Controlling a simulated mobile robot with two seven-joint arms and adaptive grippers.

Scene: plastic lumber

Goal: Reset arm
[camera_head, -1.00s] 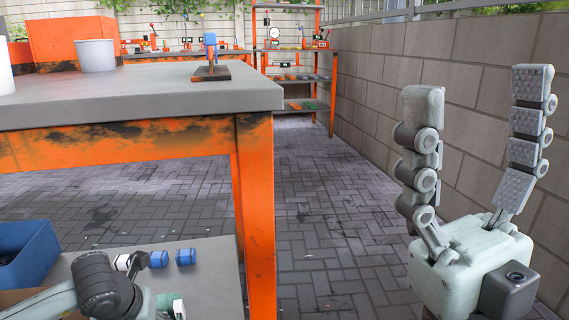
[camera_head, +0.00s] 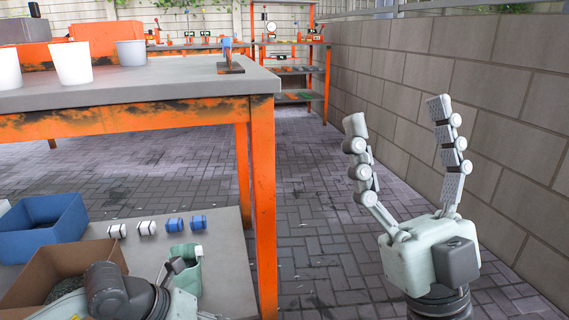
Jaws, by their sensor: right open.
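My right gripper (camera_head: 396,115) stands at the right in the head view, fingers pointing up. Its two jointed fingers are spread wide with nothing between them. It is apart from the workbench and over the paved floor. Part of my left arm, with dark joints, shows at the bottom left over the lower shelf. My left gripper's (camera_head: 172,274) fingers are mostly hidden or cut off there, so its opening is unclear.
An orange-legged workbench (camera_head: 170,88) stands left, bearing white pots (camera_head: 72,64) and a grey pot (camera_head: 131,54). Its lower shelf (camera_head: 228,262) holds a blue bin (camera_head: 45,242), a cardboard box (camera_head: 40,272), a green container (camera_head: 186,278) and small cylinders (camera_head: 172,224). A block wall (camera_head: 500,130) runs right.

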